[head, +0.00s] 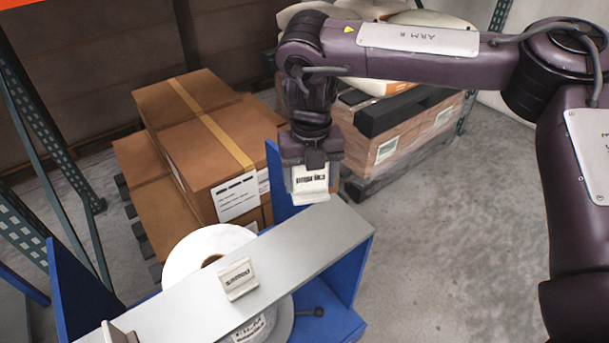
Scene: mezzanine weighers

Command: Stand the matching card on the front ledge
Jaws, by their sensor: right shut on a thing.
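My right gripper (312,163) points down and is shut on a white card (311,184) with dark print that I cannot read for sure. It holds the card above the right part of the grey ledge (318,236) of a blue stand; I cannot tell a clear gap from contact. A second small white card (238,279) with dark print sits near the middle of the ledge. A third pale piece (118,333) is cut off at the bottom left edge; its face is hidden. My left gripper is not in view.
A large white roll (190,252) sits in the blue stand (342,322), partly behind the ledge. A dark-knobbed lever (318,312) is below it. Brown boxes (207,147) on a pallet stand behind, with another loaded pallet (400,143) further right. Open floor lies right.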

